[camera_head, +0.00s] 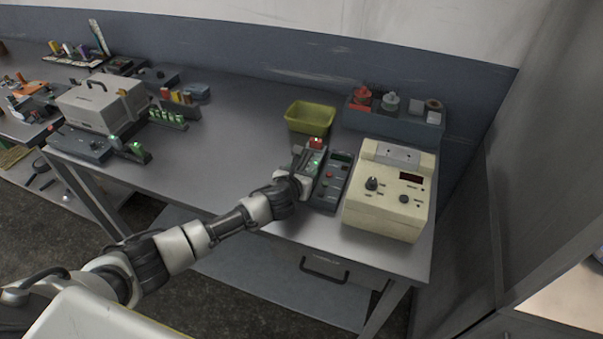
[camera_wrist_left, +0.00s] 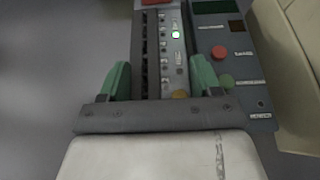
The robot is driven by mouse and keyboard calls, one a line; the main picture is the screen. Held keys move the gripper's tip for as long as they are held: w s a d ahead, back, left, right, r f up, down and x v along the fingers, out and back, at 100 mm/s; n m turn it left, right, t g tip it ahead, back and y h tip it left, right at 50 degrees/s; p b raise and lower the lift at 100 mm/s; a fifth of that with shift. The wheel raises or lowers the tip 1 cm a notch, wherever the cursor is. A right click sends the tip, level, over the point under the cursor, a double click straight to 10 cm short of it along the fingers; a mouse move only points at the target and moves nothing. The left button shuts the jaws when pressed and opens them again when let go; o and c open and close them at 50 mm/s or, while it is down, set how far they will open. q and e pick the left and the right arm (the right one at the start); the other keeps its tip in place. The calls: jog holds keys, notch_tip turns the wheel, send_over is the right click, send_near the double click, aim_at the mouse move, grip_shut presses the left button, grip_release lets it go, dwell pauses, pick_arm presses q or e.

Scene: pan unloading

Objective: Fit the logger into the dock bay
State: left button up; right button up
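The logger (camera_wrist_left: 172,62) is a narrow grey body with a lit green lamp and a row of small terminals along a dark strip. It also shows in the head view (camera_head: 312,164), with a red part at its far end. My left gripper (camera_wrist_left: 161,78), also in the head view (camera_head: 302,178), has its green-padded fingers close along both long sides of the logger and looks shut on it. The dock (camera_head: 329,188) is a dark box with a red button, right beside the logger. The logger hides the bay, so how deep it sits cannot be told. My right gripper is not in view.
A cream instrument (camera_head: 387,203) stands close right of the dock. A yellow-green bin (camera_head: 310,117) and a blue-grey tray (camera_head: 391,122) with small items stand behind. A grey case (camera_head: 98,105) and small devices (camera_head: 134,152) stand far left. The bench between (camera_head: 215,150) is clear.

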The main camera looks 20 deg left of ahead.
pick_arm(q)
jog(key=o, duration=0.5)
jog(key=shift+s+f, duration=0.25)
jog(key=shift+f, duration=0.05)
jog(key=shift+d+f, duration=0.1)
jog(key=shift+f, duration=0.05)
jog(key=shift+s, duration=0.4)
jog(key=v, duration=0.4)
jog(key=r+v, duration=0.1)
jog(key=v, duration=0.4)
jog(key=shift+w, duration=0.1)
jog(key=shift+s+a+r, duration=0.25)
jog(key=shift+s+a, duration=0.05)
jog(key=shift+a, duration=0.1)
jog(key=shift+s+r, duration=0.1)
